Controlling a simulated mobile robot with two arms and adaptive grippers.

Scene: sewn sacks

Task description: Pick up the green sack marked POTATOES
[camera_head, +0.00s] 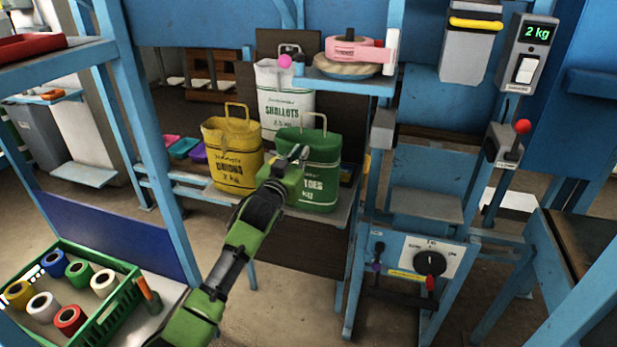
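The green sack (323,153) stands upright on a low shelf near the middle of the head view, with a loop handle on top. Its white print reads "...TOES" and "kg"; the left part of the print is hidden behind my arm. My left gripper (298,153) is in front of the sack's upper left front, below the handle. Its fingertips look parted, with nothing between them. I cannot tell whether it touches the sack. My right gripper is not in view.
A yellow ONIONS sack (233,152) stands left of the green one. A white SHALLOTS sack (284,98) stands behind. A small shelf with a pink device (357,50) juts out above right. A green crate of spools (115,306) sits lower left.

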